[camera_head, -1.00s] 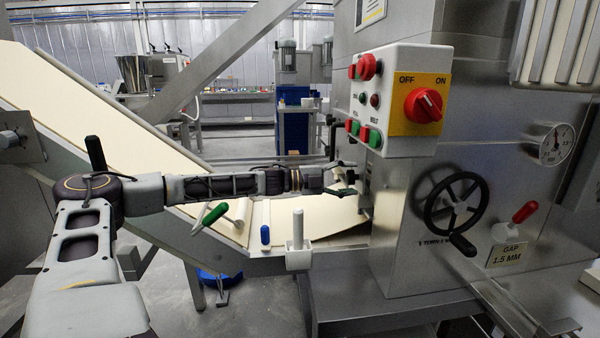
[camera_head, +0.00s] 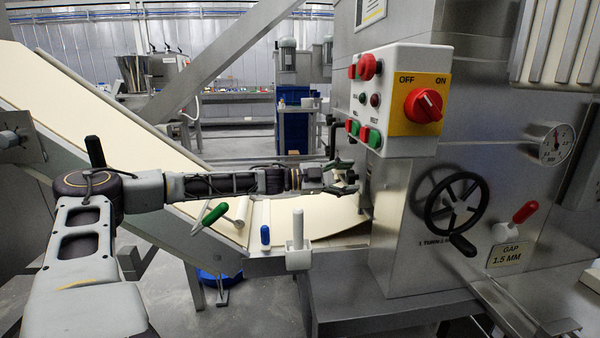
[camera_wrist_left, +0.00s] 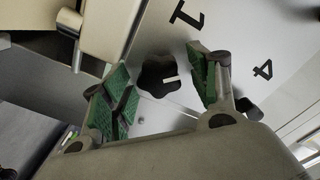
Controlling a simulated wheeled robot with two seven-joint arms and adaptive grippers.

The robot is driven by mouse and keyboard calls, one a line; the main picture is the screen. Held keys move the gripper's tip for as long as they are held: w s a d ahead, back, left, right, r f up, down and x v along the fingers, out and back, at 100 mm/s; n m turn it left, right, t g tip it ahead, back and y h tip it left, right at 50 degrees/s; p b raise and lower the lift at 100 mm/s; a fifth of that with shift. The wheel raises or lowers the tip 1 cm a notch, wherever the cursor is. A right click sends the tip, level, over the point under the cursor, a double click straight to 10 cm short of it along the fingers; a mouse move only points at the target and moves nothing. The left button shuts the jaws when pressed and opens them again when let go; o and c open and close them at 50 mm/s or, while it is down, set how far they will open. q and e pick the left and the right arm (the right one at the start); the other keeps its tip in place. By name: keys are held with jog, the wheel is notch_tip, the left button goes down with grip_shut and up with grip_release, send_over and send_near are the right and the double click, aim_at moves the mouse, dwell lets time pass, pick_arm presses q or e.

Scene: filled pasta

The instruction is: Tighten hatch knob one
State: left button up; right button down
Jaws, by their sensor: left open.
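My left gripper (camera_head: 344,176) reaches right over the belt to the side of the steel machine. In the left wrist view its two green-padded fingers (camera_wrist_left: 162,78) are open. A black "1" (camera_wrist_left: 187,13) is printed near this knob. A second dark knob (camera_wrist_left: 250,108) lies right of the right finger, near a printed "4" (camera_wrist_left: 263,69). The knobs are hidden in the head view. My right gripper is out of view.
The control box (camera_head: 400,105) with a red switch juts out right of and above the left gripper. A black handwheel (camera_head: 456,205) is farther right. A white post (camera_head: 298,235) and blue and green handles stand in front of the belt.

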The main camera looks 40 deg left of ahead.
pick_arm(q)
jog(key=shift+n, duration=2)
jog(key=n, duration=0.3)
jog(key=shift+a+r+n+p, duration=0.1)
jog(key=shift+n+p, duration=0.2)
jog(key=shift+p, duration=0.1)
jog(key=n+p, duration=0.2)
jog(key=n, duration=0.3)
jog(key=shift+w+n, duration=0.1)
jog(key=shift+n, duration=0.2)
jog(key=n+p, duration=0.1)
jog(key=n, duration=0.3)
jog(key=shift+a+n, duration=0.15)
jog(key=shift+n, duration=0.15)
jog(key=shift+p+v, duration=0.8)
jog(key=shift+v, duration=0.1)
jog(key=r+p+v, duration=0.2)
jog(key=p+v, duration=0.7)
jog(key=v, duration=0.2)
jog(key=shift+s+a, duration=0.3)
